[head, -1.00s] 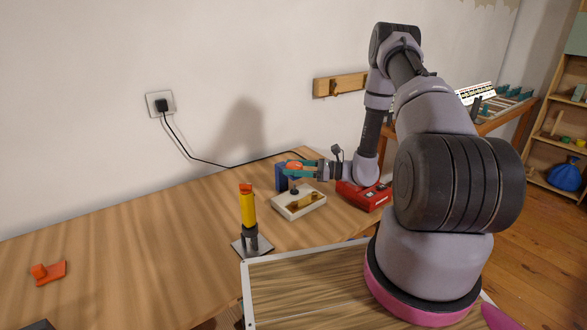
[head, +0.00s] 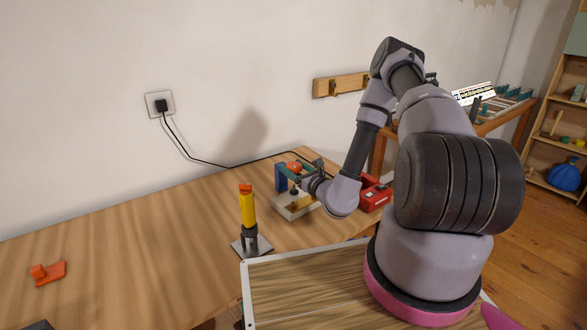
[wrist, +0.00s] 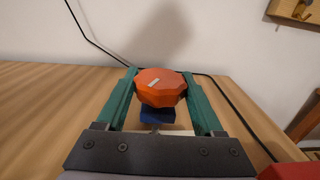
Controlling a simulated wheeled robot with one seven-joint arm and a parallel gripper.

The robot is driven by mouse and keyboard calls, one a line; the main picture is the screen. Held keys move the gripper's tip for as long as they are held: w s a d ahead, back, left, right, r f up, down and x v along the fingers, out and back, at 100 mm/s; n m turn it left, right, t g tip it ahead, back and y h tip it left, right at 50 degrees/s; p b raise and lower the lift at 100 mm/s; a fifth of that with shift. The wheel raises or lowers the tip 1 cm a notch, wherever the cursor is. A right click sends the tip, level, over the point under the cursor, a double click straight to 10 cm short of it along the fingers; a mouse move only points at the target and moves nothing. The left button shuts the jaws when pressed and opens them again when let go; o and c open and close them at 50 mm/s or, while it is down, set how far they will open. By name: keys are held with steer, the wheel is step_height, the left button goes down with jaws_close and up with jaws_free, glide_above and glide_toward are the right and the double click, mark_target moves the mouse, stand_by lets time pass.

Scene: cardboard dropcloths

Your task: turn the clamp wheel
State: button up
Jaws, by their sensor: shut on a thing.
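The clamp wheel is an orange many-sided knob (wrist: 161,87) with a small pale mark on its top. It sits above a blue clamp frame (wrist: 158,116). In the wrist view the two green fingers of my gripper (wrist: 160,90) stand on either side of the wheel, shut on it. In the head view the orange wheel (head: 294,166) shows on top of the blue clamp (head: 281,178), with my gripper (head: 297,171) reaching in from the right. The clamp stands on a pale base block (head: 283,209), partly hidden by my wrist.
A yellow upright tool (head: 247,208) on a grey plate stands left of the clamp. A red box (head: 373,197) is to its right, partly behind my arm. A black cable (head: 220,166) runs along the wall.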

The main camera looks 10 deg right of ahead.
steer(key=shift+m+t+h, duration=0.3)
steer(key=shift+m+h, duration=0.2)
steer(key=shift+h, duration=0.2)
steer(key=shift+h, duration=0.3)
steer(key=o, duration=1.4)
steer(key=shift+c, duration=0.2)
steer(key=v, duration=1.1)
steer(key=shift+w, duration=0.15)
